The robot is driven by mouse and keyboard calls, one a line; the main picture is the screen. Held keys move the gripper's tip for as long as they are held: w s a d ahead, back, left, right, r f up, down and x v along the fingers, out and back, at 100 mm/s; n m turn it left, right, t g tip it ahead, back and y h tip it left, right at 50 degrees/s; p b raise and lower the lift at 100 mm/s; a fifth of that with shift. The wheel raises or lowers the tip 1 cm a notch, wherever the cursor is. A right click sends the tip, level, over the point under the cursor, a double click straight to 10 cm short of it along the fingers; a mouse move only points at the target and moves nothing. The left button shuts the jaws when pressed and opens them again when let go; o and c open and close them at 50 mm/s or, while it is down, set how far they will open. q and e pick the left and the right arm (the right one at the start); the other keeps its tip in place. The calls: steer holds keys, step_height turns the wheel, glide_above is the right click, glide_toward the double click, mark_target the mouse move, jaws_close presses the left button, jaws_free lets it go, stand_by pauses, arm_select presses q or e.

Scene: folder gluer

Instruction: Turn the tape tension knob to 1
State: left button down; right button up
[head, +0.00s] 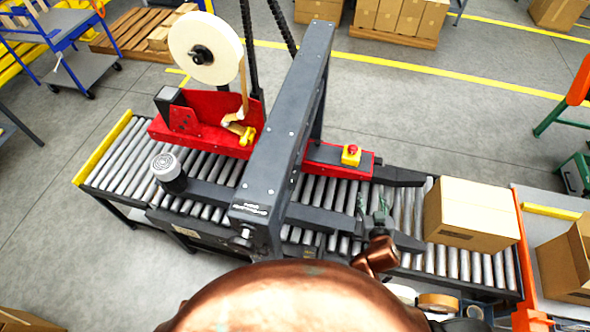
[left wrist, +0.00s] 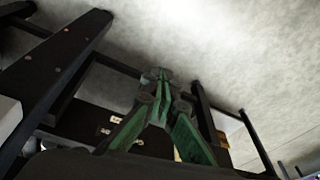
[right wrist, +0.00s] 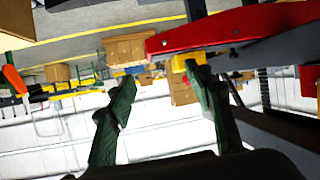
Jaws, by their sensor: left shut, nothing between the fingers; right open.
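The taping machine stands over the roller conveyor, with a large cream tape roll (head: 205,48) at its upper left. A dark round hub knob (head: 201,55) sits at the roll's centre. Another small knob (head: 243,237) is on the front of the dark upright, below a white label. I cannot read a scale on either knob. My right gripper (head: 376,204) is open and empty above the conveyor, right of the upright; it also shows in the right wrist view (right wrist: 160,75). My left gripper (left wrist: 160,76) is shut and empty, near dark frame parts, and is hidden in the head view.
A red emergency button on a yellow box (head: 351,155) sits on the red side rail. A closed carton (head: 472,214) rests on the conveyor's right end. The dark machine arch (head: 285,130) stands between the tape roll and my right gripper. Rollers (head: 120,160) at the left are clear.

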steer(key=w+a+r+n+t+y, duration=0.1)
steer(key=w+a+n+y, duration=0.2)
steer(key=a, duration=0.6)
steer(key=w+a+r+n+y, duration=0.1)
steer(key=a+r+n+y, duration=0.1)
steer(key=a+y, duration=0.5)
steer(key=w+a+r+n+t+y, duration=0.1)
steer(key=w+a+n+y, duration=0.15)
steer(key=a, duration=0.85)
steer(key=shift+n, duration=0.25)
steer(key=x, duration=0.6)
steer(key=shift+w+r, duration=0.1)
arm_select(q)
steer(key=s+f+g, duration=0.1)
steer(key=s+f, duration=1.5)
steer(key=s, duration=0.2)
steer(key=shift+s+f+m, duration=0.3)
steer(key=shift+f, duration=0.1)
steer(key=shift+d, duration=0.1)
arm_select(e)
steer(key=c, duration=1.1)
